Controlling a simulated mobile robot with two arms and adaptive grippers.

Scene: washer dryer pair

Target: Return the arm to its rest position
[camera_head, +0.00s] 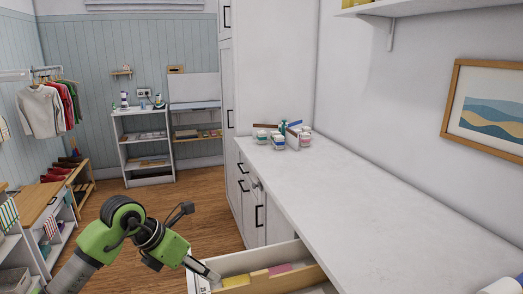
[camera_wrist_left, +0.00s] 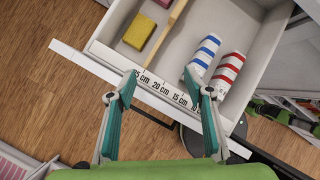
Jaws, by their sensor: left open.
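My left arm, green and black, comes in at the bottom left of the head view. Its gripper (camera_head: 207,272) is at the front edge of an open white drawer (camera_head: 228,265) under the counter. In the left wrist view the gripper (camera_wrist_left: 168,94) is open, its two teal-padded fingers wide apart with nothing held between them. The fingertips overlap the drawer's front edge (camera_wrist_left: 110,57), which bears centimetre marks; whether they touch it I cannot tell. My right gripper is not in view.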

